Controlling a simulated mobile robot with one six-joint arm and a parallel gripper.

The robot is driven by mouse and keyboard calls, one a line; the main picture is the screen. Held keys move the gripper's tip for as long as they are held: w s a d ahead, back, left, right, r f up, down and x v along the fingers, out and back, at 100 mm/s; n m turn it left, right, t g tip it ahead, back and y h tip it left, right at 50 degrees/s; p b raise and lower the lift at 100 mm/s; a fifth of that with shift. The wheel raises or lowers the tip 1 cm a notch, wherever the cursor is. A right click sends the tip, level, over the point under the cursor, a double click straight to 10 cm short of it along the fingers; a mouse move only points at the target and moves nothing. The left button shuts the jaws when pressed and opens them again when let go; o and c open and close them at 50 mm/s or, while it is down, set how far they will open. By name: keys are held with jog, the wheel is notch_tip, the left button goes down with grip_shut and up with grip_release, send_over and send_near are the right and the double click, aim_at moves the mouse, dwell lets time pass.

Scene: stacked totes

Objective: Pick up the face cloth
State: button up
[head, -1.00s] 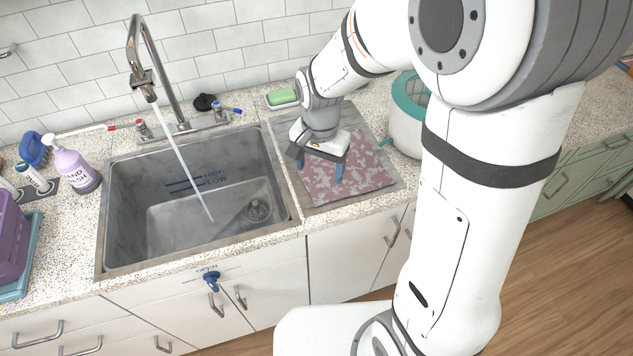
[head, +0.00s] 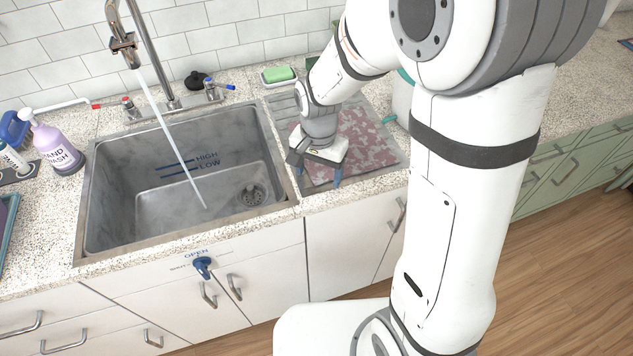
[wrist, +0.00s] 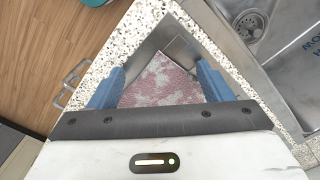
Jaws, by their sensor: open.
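The face cloth (head: 368,140) is pink with a white mottled pattern. It lies flat on the grey drainboard to the right of the sink. My gripper (head: 322,180) is above the cloth's left front part in the head view, pointing down, and hides some of it. In the wrist view, the cloth (wrist: 163,82) shows between the two blue fingers of my gripper (wrist: 160,85). The fingers are apart with nothing held between them. I cannot tell how far above the cloth the fingertips are.
The steel sink (head: 90,190) is directly left of the drainboard (head: 398,152), under a running faucet (head: 150,40). A green soap bar (head: 279,74) sits behind the drainboard. A pale teal-trimmed container (head: 402,100) stands to the right, partly behind my arm. Speckled counter borders the front.

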jog(key=shift+f, duration=0.2)
jog(key=shift+f+b, duration=0.15)
jog(key=shift+b, duration=0.15)
jog(key=shift+c, duration=1.1)
jog(key=c, duration=1.2)
jog(key=shift+c, duration=0.6)
jog(key=shift+r+p, duration=0.35)
grip_shut()
notch_tip(320, 180, up, 12)
jog(key=p, duration=0.8)
jog(key=shift+f, duration=0.25)
